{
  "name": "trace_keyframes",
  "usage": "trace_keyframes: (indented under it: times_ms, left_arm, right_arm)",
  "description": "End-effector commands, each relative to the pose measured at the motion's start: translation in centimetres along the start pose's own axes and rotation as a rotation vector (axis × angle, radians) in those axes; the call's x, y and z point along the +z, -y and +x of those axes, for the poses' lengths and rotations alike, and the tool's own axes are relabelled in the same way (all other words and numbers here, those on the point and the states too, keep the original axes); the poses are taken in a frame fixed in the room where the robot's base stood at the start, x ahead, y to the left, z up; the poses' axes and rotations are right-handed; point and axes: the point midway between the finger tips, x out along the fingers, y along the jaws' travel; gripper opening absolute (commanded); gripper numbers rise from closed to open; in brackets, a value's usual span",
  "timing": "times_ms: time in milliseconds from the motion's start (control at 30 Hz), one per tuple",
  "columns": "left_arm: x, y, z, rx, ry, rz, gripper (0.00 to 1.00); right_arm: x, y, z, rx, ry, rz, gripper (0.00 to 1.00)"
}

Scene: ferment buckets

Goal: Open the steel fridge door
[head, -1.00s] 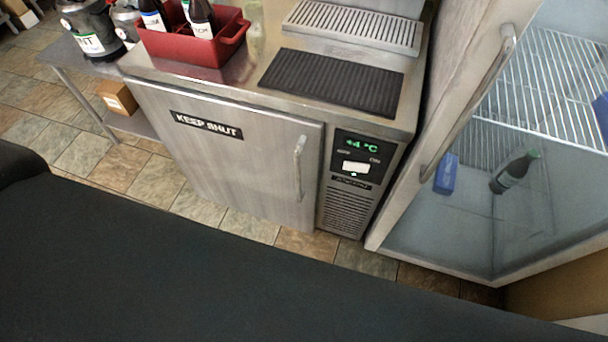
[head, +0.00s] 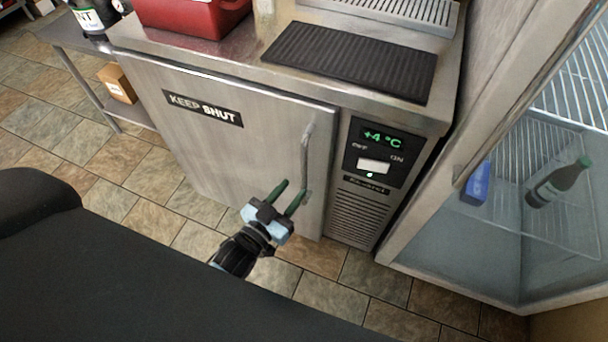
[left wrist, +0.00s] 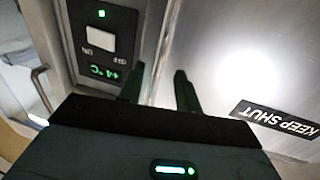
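The steel fridge door (head: 220,145) is shut, with a "KEEP SHUT" label on it and an upright bar handle (head: 305,152) near its right edge. My left gripper (head: 286,197) is in front of the door, close to the lower end of the handle. Its two dark green fingers are apart, with nothing seen between them. The left wrist view shows the fingers (left wrist: 160,90) spread in front of the door (left wrist: 215,60) with its label upside down; the handle cannot be made out there. Whether a finger touches the handle is unclear. My right gripper is not in view.
The control panel (head: 378,150) beside the door reads +4 °C. A red crate (head: 190,14) and a black drip mat (head: 350,62) are on the counter. A glass-door cooler (head: 500,230) stands close on the right. A box (head: 116,84) sits on the side table's lower shelf.

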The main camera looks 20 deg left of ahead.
Motion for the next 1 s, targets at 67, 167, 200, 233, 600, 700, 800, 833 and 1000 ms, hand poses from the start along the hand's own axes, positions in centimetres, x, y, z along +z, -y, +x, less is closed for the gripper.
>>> trace_keyframes:
  times_ms: [67,167,200,233,600,700,800,833,1000]
  left_arm:
    - [-0.1,0.0,1.4,0.0,-0.002,0.0,0.34]
    - [0.0,0.0,2.9,0.0,-0.001,0.0,0.34]
    - [0.0,0.0,3.5,0.0,0.0,-0.001,0.34]
    - [0.0,0.0,3.9,0.0,0.0,-0.001,0.34]
    - [0.1,0.0,6.2,0.0,0.002,0.0,0.34]
    - [0.1,0.0,6.2,0.0,0.002,0.0,0.34]
    - [0.1,0.0,6.2,0.0,0.002,0.0,0.33]
    - [0.1,0.0,6.2,0.0,0.002,0.0,0.29]
    - [0.1,0.0,6.2,0.0,0.002,0.0,0.07]
  right_arm:
    - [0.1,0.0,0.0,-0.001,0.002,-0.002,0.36]
    - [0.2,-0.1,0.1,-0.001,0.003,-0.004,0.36]
    - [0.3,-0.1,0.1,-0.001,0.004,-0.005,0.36]
    - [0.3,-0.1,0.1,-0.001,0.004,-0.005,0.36]
    - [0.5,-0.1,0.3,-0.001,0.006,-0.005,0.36]
    - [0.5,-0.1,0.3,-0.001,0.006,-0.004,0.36]
    - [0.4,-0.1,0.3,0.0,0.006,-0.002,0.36]
    - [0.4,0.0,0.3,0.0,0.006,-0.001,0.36]
    - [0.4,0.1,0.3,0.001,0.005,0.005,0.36]
